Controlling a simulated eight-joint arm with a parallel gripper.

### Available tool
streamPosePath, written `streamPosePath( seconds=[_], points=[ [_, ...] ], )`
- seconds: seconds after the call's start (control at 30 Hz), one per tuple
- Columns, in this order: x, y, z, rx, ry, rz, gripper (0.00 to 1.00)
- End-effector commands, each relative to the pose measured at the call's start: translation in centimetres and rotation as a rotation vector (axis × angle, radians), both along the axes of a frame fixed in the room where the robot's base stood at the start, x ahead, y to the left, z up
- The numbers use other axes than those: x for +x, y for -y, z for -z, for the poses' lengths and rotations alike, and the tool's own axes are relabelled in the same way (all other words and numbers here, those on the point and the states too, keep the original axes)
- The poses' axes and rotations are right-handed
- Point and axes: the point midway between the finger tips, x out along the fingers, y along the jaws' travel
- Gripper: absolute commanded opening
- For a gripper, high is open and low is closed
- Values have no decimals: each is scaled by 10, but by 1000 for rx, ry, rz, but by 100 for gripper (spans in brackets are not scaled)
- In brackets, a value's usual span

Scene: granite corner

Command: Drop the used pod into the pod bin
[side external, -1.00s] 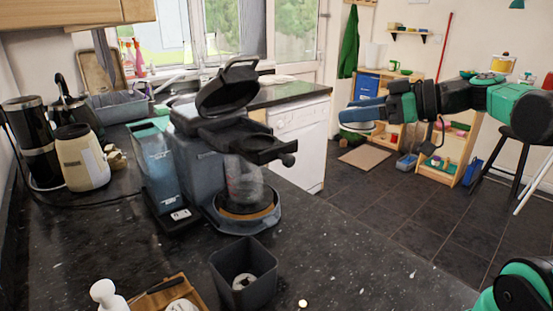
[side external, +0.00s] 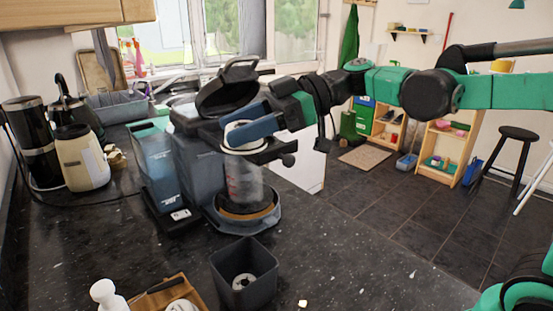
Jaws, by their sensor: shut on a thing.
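The coffee machine (side external: 197,150) stands on the dark counter with its black lid (side external: 228,88) raised. My gripper (side external: 238,126) reaches in from the right over the machine's pod holder, its blue fingers closed on the used pod (side external: 232,142). Only a pale part of the pod shows between and below the fingers. I cannot tell whether it still touches the holder. The pod bin (side external: 262,291), a dark grey square open-topped box, stands on the counter in front of the machine, below my gripper. A pale round piece (side external: 243,281) lies inside it.
A clear cup (side external: 243,182) with red marks stands on the machine's drip base, under the holder. A wooden tray (side external: 150,302) and a white bottle (side external: 105,294) are left of the bin. Counter right of the bin is mostly clear.

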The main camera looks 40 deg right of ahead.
Motion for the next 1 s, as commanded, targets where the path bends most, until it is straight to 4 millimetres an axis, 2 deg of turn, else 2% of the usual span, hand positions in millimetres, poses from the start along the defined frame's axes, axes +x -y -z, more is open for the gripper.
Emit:
streamPosePath(
  seconds=[0.43, 0.77, 1.0],
  points=[
    [0, 1, 70, 0, 0, 5, 6],
    [1, 2, 98, 0, 0, 6, 6],
    [1, 2, 127, 0, 0, 6, 6]
  ],
)
